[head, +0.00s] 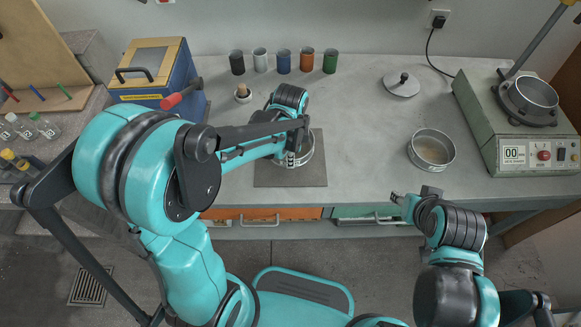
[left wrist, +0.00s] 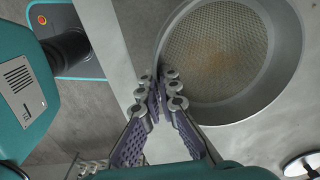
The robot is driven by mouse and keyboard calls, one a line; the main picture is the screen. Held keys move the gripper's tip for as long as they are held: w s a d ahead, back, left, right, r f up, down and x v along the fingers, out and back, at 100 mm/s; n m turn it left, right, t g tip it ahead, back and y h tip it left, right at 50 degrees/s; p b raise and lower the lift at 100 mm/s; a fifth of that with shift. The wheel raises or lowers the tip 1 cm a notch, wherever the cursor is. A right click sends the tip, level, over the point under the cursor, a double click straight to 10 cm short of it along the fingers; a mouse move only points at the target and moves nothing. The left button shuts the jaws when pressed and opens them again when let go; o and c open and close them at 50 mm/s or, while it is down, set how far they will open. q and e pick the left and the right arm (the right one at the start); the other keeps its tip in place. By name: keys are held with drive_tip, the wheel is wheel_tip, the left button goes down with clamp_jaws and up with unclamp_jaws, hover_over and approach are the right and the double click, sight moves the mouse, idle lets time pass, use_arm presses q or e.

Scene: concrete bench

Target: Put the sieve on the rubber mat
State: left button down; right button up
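A round metal sieve (head: 309,153) shows at the dark rubber mat (head: 262,176) in the head view, partly hidden by my left arm. My left gripper (head: 290,160) is at this sieve. In the left wrist view the sieve (left wrist: 215,55) shows its mesh, and my left fingertips (left wrist: 161,88) are closed together at its rim, one on each side of the wall. I cannot tell whether the sieve touches the mat. My right gripper (head: 398,199) is away from the sieve, near the bench's front edge, and looks empty; its finger opening is too small to judge.
A second round pan or sieve (head: 432,149) stands right of the mat. A lid (head: 401,84) lies behind it. A shaker machine (head: 529,137) is at the right. Several coloured cups (head: 284,63), a small pot (head: 243,93) and a blue box (head: 158,76) stand behind and left.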

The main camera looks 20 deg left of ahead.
use_arm(q)
drive_tip(key=shift+f+b, duration=0.8)
drive_tip(key=shift+f, duration=1)
drive_tip(key=shift+f, duration=0.15)
drive_tip(key=c, duration=1.7)
unclamp_jaws()
